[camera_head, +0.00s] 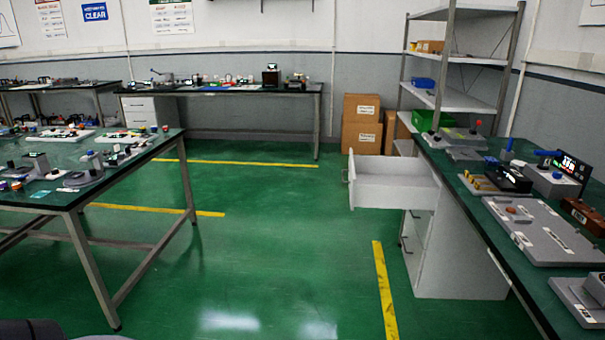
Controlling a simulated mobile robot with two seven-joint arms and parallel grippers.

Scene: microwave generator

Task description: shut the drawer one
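An open white drawer (393,190) sticks out to the left from the top of a white drawer cabinet (462,255) under the right workbench. Its front panel with a handle (347,176) faces left. The drawers below it appear shut. The inside of the open drawer looks empty. Neither of my grippers is in view. A dark part at the bottom left edge may be mine, but I cannot tell which part.
The right workbench (478,208) holds several devices and trays. A left table (68,196) carries parts. A back bench (225,89), cardboard boxes (362,108) and a shelf rack (455,98) stand farther off. The green floor (270,255) between the tables is clear.

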